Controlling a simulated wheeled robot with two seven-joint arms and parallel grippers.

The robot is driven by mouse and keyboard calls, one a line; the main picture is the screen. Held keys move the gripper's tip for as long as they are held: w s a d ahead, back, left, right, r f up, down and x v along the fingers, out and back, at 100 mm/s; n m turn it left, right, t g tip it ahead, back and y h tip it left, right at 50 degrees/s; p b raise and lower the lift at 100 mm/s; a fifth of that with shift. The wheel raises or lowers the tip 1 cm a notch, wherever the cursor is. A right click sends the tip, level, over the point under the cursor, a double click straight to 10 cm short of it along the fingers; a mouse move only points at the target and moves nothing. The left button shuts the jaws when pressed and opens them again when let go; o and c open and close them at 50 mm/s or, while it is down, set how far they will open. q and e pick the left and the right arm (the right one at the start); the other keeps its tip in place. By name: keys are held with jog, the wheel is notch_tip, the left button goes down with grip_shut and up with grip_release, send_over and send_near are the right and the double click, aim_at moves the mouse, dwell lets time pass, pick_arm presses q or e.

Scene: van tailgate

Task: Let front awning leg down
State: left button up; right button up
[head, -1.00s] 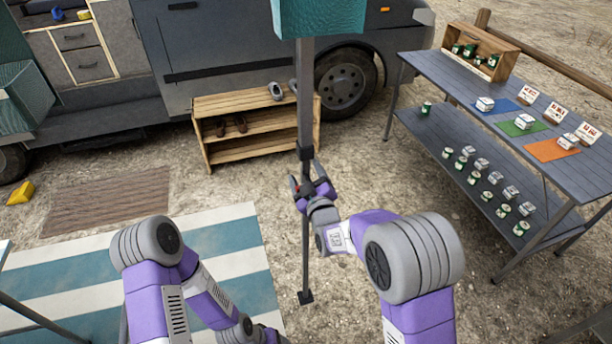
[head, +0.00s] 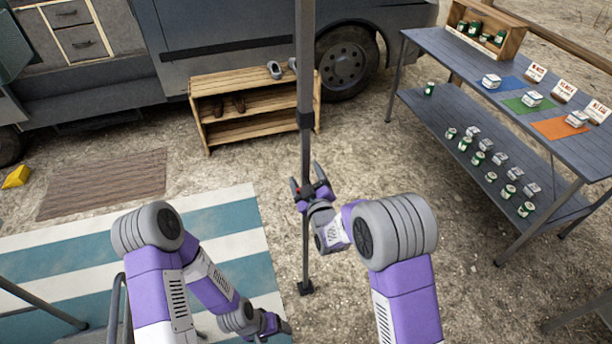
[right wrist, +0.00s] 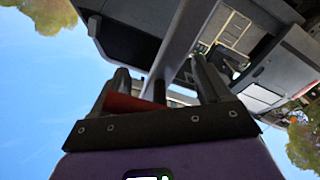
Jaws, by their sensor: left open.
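The front awning leg (head: 304,75) is a grey upright pole in the middle of the head view, with a dark collar (head: 305,121) and a thinner lower section ending in a dark foot (head: 305,288). I cannot tell whether the foot touches the gravel. My right gripper (head: 311,186) is at the leg below the collar. In the right wrist view its fingers stand apart on either side of the pole (right wrist: 180,45), with a red part (right wrist: 135,103), perhaps a clamp lever, between them. My left gripper (head: 276,325) is open and empty, low, left of the foot.
A wooden shoe rack (head: 252,108) stands behind the leg, by the van (head: 230,45). A grey table (head: 475,90) with cans and boxes is at the right. A striped mat (head: 215,225) and a brown mat (head: 105,183) lie left.

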jog(key=shift+o, duration=1.4)
jog(key=shift+r, duration=0.1)
jog(key=p+v, duration=0.1)
jog(key=v, duration=0.6)
jog(key=shift+s, duration=0.25)
